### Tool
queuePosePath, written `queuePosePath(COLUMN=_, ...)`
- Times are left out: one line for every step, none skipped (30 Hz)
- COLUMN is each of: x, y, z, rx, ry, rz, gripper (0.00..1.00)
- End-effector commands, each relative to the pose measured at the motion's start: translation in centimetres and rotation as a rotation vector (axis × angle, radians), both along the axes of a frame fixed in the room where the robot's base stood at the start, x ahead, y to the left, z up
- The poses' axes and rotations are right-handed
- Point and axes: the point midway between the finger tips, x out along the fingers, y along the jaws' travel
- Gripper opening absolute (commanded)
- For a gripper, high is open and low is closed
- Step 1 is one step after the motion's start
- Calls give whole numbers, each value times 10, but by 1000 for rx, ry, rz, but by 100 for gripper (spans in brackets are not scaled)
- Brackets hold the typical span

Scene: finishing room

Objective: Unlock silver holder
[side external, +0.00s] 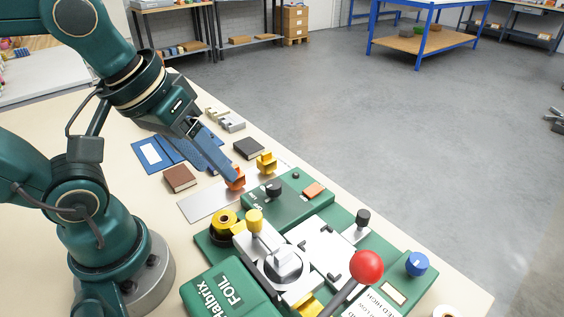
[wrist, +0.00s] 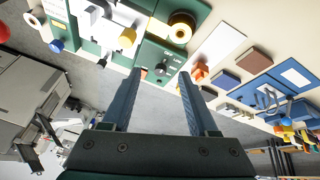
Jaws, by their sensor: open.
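A silver holder (side external: 284,262) with a raised block on a round silver plate sits in the middle of the green foil machine (side external: 215,240). A yellow knob (side external: 254,220) stands at its back left side, and a black knob (side external: 362,218) stands to its right. A lever with a red ball (side external: 366,266) rises in front and partly hides the machine. I cannot tell from these views which part locks the holder. My gripper (side external: 236,180) is behind the machine, apart from the holder. In the wrist view my gripper (wrist: 158,80) shows spread fingers with nothing between them.
A green control box (side external: 290,205) with a black knob stands between my gripper and the holder. Orange and yellow pieces (side external: 266,162), a brown block (side external: 180,179), a dark block (side external: 248,148) and blue folders (side external: 160,153) lie around my gripper. A yellow roll (side external: 224,222) stands left of the holder.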

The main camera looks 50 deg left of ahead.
Motion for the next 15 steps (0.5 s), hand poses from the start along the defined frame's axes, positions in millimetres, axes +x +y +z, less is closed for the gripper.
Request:
queuePosePath(x=3, y=-3, z=4, rx=-38, ry=35, rz=68, gripper=60)
queuePosePath(x=4, y=-6, z=5, rx=-61, ry=61, rz=113, gripper=60)
queuePosePath(x=7, y=-9, z=8, rx=-89, ry=95, rz=174, gripper=60)
queuePosePath(x=9, y=-12, z=9, rx=-107, ry=123, rz=218, gripper=60)
queuePosePath(x=11, y=-15, z=10, rx=-121, ry=150, rz=260, gripper=60)
queuePosePath(x=14, y=-20, z=11, rx=-136, ry=188, rz=312, gripper=60)
queuePosePath(x=15, y=-23, z=11, rx=-144, ry=216, rz=348, gripper=60)
queuePosePath(x=18, y=-27, z=10, rx=-150, ry=242, rz=383, gripper=60)
queuePosePath(x=20, y=-32, z=9, rx=-152, ry=276, rz=420, gripper=60)
queuePosePath(x=22, y=-36, z=8, rx=-149, ry=301, rz=441, gripper=60)
queuePosePath(x=24, y=-39, z=7, rx=-147, ry=320, rz=459, gripper=60)
queuePosePath(x=26, y=-44, z=5, rx=-140, ry=345, rz=473, gripper=60)
queuePosePath(x=27, y=-47, z=3, rx=-134, ry=360, rz=478, gripper=60)
queuePosePath(x=28, y=-50, z=2, rx=-126, ry=373, rz=478, gripper=60)
queuePosePath(x=29, y=-54, z=-1, rx=-117, ry=389, rz=468, gripper=60)
